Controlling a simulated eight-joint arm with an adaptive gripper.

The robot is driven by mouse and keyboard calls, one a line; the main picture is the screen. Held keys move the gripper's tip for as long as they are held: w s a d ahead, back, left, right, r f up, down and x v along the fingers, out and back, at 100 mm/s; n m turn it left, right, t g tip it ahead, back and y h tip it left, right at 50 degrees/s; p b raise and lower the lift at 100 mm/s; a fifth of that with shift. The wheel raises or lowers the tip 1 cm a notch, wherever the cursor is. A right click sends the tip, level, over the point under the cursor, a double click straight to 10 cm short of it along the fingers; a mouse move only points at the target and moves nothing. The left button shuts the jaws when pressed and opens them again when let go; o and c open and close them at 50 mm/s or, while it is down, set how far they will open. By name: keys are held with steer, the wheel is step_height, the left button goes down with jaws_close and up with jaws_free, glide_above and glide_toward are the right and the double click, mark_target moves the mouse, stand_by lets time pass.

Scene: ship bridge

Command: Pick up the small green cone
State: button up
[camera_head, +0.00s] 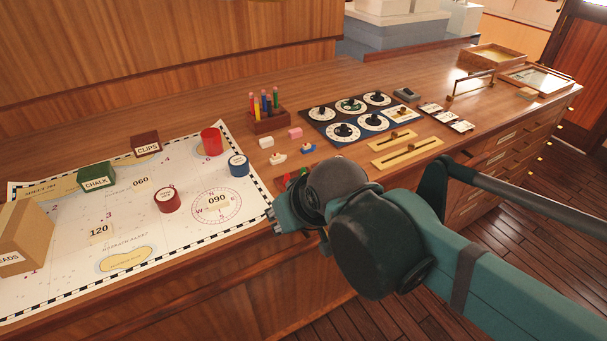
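A small patch of green (303,172) shows on the counter just behind my arm, between small red pieces (287,179). It may be the small green cone, but my arm hides most of it and its shape cannot be made out. My gripper (272,213) is at the left end of my arm, over the front edge of the counter by the chart's right border. It is to the left of and nearer than the green patch. Its fingers are small and partly hidden, so I cannot see whether they are open or hold anything.
The chart (70,220) on the left carries a red cup (212,141), blue tin (238,166), dark red tin (166,199), green chalk box (97,177) and number cards. Behind the gripper stand small boats (278,158), a pencil block (268,122) and a dial panel (345,115).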

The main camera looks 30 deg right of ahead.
steer(key=shift+r, duration=0.1)
step_height(320, 180, up, 7)
steer(key=m+g+p, duration=0.7)
steer(key=m+p, duration=1.1)
steer(key=p, duration=0.9)
glide_above(304, 169)
steer(key=shift+w, duration=0.1)
steer(key=shift+b, duration=0.3)
steer(key=shift+f, duration=1.4)
steer(key=shift+f, duration=0.15)
